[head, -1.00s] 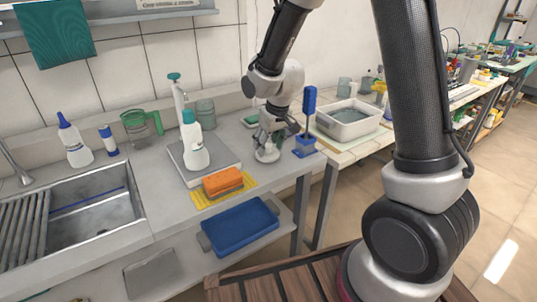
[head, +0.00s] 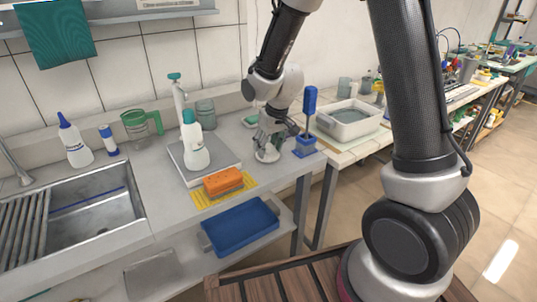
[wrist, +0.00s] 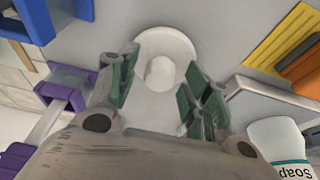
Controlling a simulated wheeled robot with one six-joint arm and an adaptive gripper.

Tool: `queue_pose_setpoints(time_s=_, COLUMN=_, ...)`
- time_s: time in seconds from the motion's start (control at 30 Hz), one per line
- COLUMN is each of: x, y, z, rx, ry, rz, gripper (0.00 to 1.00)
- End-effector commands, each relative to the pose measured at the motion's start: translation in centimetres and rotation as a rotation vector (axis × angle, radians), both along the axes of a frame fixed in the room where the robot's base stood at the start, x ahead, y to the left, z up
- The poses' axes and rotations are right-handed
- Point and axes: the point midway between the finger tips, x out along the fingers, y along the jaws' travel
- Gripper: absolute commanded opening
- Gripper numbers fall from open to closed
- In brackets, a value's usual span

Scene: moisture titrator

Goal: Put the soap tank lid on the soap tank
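The white round lid (head: 267,156) with a raised knob lies flat on the counter, in front of the blue-handled brush. In the wrist view the lid (wrist: 160,47) is at the upper middle, with its knob between my fingertips. My gripper (head: 270,138) is above the lid, pointing down. In the wrist view my gripper (wrist: 157,88) is open, with space visible between the green-padded fingers and the knob. A white bottle (head: 194,152) with a teal top stands upright on a grey plate. At the wrist view's lower right, a white container (wrist: 278,140) is labelled Soap.
An orange sponge (head: 222,182) on a yellow cloth lies left of the lid. The blue brush and holder (head: 306,145) stand close on its right. A sink (head: 75,225) is at left, and a blue tray (head: 240,228) sits on the lower shelf.

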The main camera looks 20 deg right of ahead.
Motion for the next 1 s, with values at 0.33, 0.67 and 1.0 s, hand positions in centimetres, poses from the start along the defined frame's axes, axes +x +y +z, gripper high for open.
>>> queue_pose_setpoints(time_s=0.33, x=0.01, y=0.00, z=0.01, rx=0.000, ry=0.000, rz=0.000, gripper=0.00)
queue_pose_setpoints(time_s=0.67, x=0.03, y=0.01, z=0.35, rx=0.000, ry=-0.001, rz=0.000, gripper=0.00)
queue_pose_setpoints(time_s=1.0, x=0.01, y=0.00, z=0.72, rx=0.000, ry=0.000, rz=0.000, gripper=0.00)
